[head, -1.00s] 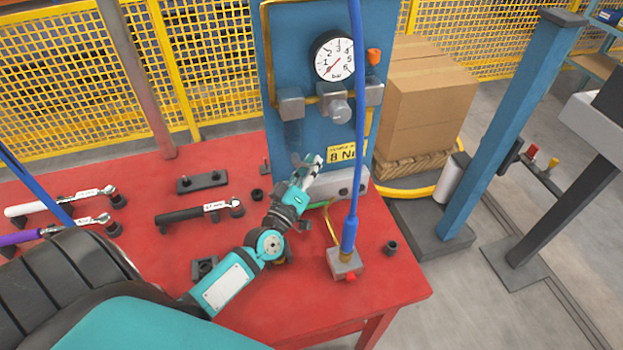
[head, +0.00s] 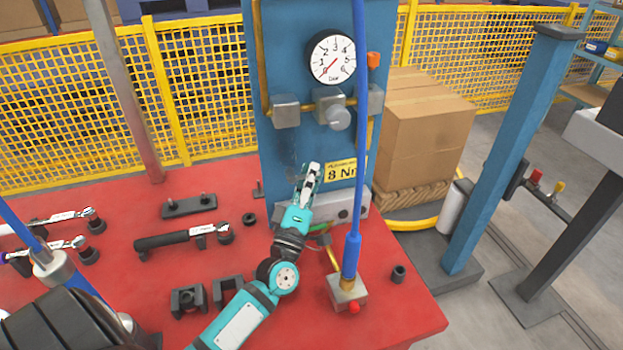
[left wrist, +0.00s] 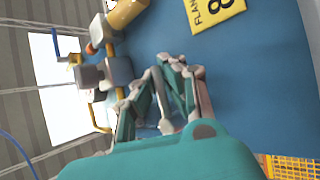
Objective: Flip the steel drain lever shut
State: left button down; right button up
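My left gripper (head: 312,168) is in front of the lower part of the blue panel (head: 295,60), just left of the yellow plate (head: 341,170). Its fingers look closed together, with nothing visible between them. In the left wrist view the gripper (left wrist: 164,66) points at the bare blue panel, below the yellow plate (left wrist: 215,12). I cannot make out the steel drain lever for certain; the gripper and arm hide part of the panel's foot. My right gripper is not in view.
The pressure gauge (head: 332,58) and grey regulator (head: 331,106) sit above the gripper. Black-handled wrench (head: 180,238) and clamps lie on the red table (head: 120,200).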

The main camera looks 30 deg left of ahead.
pick_arm(q)
jog(key=c, duration=1.4)
grip_release()
jog(key=v, duration=1.2)
jog(key=shift+f, duration=0.1)
